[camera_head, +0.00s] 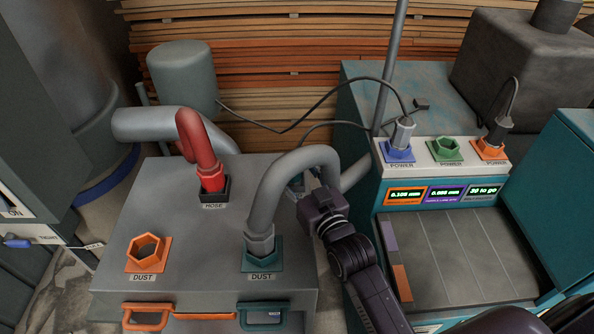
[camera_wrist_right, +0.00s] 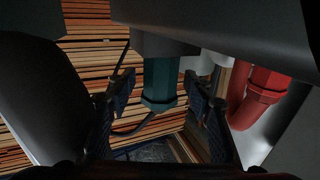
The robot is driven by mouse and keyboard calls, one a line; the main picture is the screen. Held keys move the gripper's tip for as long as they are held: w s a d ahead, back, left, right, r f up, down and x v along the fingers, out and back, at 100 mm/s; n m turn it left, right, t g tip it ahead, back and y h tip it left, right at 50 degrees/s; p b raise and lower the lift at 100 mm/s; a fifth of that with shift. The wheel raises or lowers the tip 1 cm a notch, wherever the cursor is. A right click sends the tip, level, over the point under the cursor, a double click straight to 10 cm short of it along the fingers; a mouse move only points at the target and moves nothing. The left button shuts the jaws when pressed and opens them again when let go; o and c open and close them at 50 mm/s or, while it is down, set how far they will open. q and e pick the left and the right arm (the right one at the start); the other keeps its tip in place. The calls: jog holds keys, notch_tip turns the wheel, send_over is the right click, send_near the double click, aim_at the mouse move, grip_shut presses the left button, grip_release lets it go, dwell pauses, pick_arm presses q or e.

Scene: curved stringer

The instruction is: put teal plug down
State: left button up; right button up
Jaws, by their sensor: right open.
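In the right wrist view a teal hexagonal plug (camera_wrist_right: 160,82) hangs below a grey body, between the two fingers of my right gripper (camera_wrist_right: 160,95). The fingers are open, one on each side, with gaps to the plug. In the head view my right gripper (camera_head: 310,188) is beside the bent grey hose (camera_head: 275,180), and the hose hides most of its fingertips. The hose's grey end stands in the teal DUST socket (camera_head: 275,257). I cannot make out the teal plug clearly in the head view. My left gripper is not in view.
A red hose (camera_head: 197,145) stands in the black HOSE socket (camera_head: 213,196). The orange DUST socket (camera_head: 148,252) is empty. At right are blue (camera_head: 398,153), green (camera_head: 446,149) and orange (camera_head: 489,150) POWER sockets; blue and orange hold plugs, green is empty.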

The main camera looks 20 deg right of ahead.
jog(key=s+d+b, duration=0.1)
jog(key=s, duration=1.1)
jog(key=shift+d+r, duration=0.15)
jog(key=shift+d, duration=0.05)
